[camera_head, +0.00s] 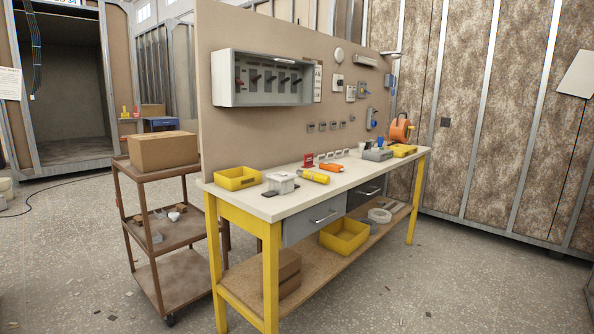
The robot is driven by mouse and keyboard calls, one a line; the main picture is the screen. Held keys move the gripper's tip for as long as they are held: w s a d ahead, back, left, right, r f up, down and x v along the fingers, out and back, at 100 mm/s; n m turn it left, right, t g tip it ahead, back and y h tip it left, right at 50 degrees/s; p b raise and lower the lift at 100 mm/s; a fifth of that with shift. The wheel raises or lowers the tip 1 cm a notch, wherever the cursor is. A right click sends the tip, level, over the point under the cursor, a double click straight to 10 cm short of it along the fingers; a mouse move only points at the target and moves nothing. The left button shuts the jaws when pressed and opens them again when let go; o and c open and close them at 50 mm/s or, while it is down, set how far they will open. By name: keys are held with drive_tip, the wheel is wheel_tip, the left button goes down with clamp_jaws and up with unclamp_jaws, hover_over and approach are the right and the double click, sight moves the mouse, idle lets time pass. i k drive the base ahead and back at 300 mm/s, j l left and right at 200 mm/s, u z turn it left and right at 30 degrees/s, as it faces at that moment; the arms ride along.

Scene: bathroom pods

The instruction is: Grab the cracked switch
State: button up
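I cannot pick out the cracked switch for certain; no crack is visible at this distance. Several small wall switches (323,127) sit in a row on the brown board above the bench. Several dark toggles (270,79) are inside a grey open-fronted panel box (222,78). A white boxy item (281,182) stands on the near left part of the workbench top, with a small dark flat piece (269,194) beside it. Small white and brown pieces (174,216) lie on the cart's middle shelf, too small to identify. My gripper is not in view.
The workbench (350,188) has yellow legs and carries a yellow bin (237,178), tools and an orange reel (401,130). A brown cart (134,171) with a cardboard box (162,151) stands left. Open floor (455,270) lies at front right; a cable (45,205) lies at left.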

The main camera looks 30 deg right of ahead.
sight(281, 176)
drive_tip(key=i+j+z, duration=0.25)
drive_tip(key=i+z, duration=0.2)
drive_tip(key=i+j+z, duration=0.45)
drive_tip(key=i, duration=0.15)
drive_tip(key=i+j+z, duration=0.65)
drive_tip(key=j+z, duration=0.15)
drive_tip(key=j, duration=0.4)
drive_tip(key=j+z, duration=0.4)
drive_tip(key=j, duration=0.35)
drive_tip(key=j+z, duration=0.35)
drive_tip(key=j, duration=0.5)
